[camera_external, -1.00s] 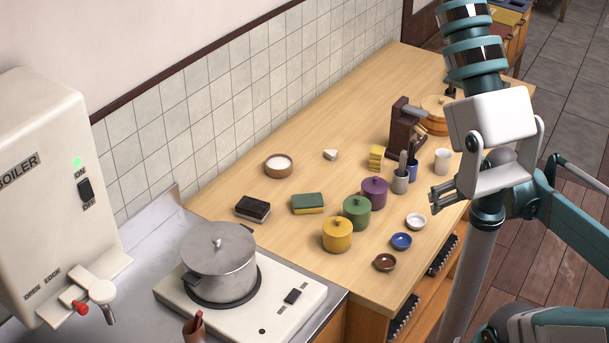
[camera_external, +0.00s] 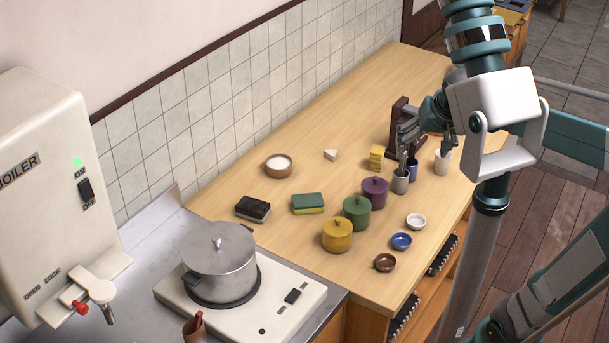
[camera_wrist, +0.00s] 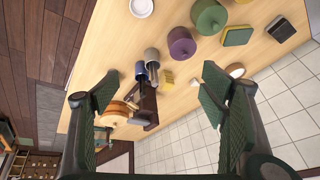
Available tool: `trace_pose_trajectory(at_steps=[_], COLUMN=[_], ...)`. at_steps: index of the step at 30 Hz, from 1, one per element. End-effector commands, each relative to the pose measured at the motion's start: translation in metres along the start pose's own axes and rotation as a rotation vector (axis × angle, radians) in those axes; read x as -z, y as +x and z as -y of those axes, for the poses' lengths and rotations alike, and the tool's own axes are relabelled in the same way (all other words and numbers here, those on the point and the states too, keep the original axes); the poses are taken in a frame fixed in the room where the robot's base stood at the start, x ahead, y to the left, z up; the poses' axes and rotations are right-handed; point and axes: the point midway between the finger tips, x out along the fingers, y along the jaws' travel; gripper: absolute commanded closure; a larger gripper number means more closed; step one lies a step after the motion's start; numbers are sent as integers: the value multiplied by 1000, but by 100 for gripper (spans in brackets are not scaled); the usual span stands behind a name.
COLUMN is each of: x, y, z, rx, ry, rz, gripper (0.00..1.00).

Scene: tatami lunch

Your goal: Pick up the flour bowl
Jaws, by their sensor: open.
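The flour bowl (camera_external: 279,165) is a round brown bowl with white contents. It stands upright on the wooden counter near the tiled wall in the external view. My gripper (camera_external: 405,134) is open and empty, above the counter's right part, over the utensil cups and well to the right of the bowl. In the wrist view my gripper's two dark green fingers (camera_wrist: 155,92) are spread wide with nothing between them.
A grey cup with utensils (camera_external: 400,181), a white cup (camera_external: 441,161) and a brown stand (camera_external: 399,112) are near my gripper. Purple (camera_external: 374,192), green (camera_external: 356,211) and yellow (camera_external: 337,234) lidded pots line the middle. A white wedge (camera_external: 331,154) and yellow stack (camera_external: 376,157) lie between gripper and bowl.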

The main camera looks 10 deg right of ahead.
Motion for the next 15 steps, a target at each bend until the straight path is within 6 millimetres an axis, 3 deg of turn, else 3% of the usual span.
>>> trace_pose_trajectory(at_steps=[15], x=[74], y=[26], z=[63], rx=[-8], ry=[102], rz=[90], gripper=[28])
